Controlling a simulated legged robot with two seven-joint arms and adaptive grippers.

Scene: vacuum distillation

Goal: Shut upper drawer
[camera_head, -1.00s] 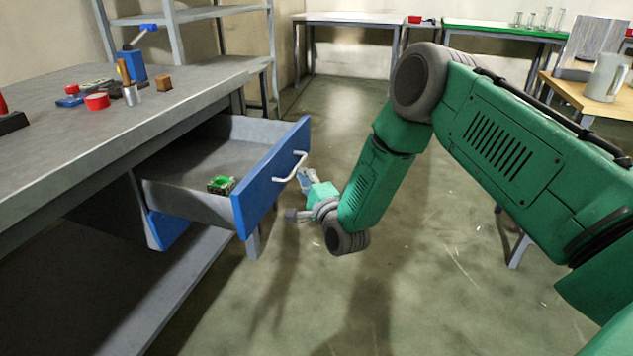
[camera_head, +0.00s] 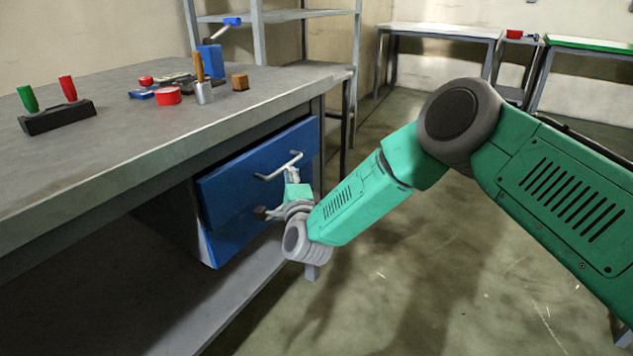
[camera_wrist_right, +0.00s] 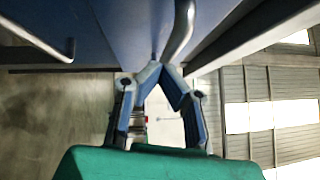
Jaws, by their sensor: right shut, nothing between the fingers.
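The upper drawer (camera_head: 235,187) has a blue front under the bench top. Its front sits close to the bench, its inside is out of sight, and I cannot tell whether a small gap is left. Its pale bar handle (camera_head: 277,168) also shows in the right wrist view (camera_wrist_right: 181,32). My right gripper (camera_head: 292,174) is at the handle, in front of the drawer. In the right wrist view its fingertips (camera_wrist_right: 161,68) come together by the handle bar, with nothing held between them. Whether they touch the handle is unclear. My left gripper is not in view.
A blue lower drawer front (camera_head: 232,236) sits directly below. The bench top (camera_head: 130,110) carries a dark stand with green and red handles (camera_head: 57,118), a red roll (camera_head: 168,96) and a wooden block (camera_head: 240,81). Open floor (camera_head: 420,290) lies to the right.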

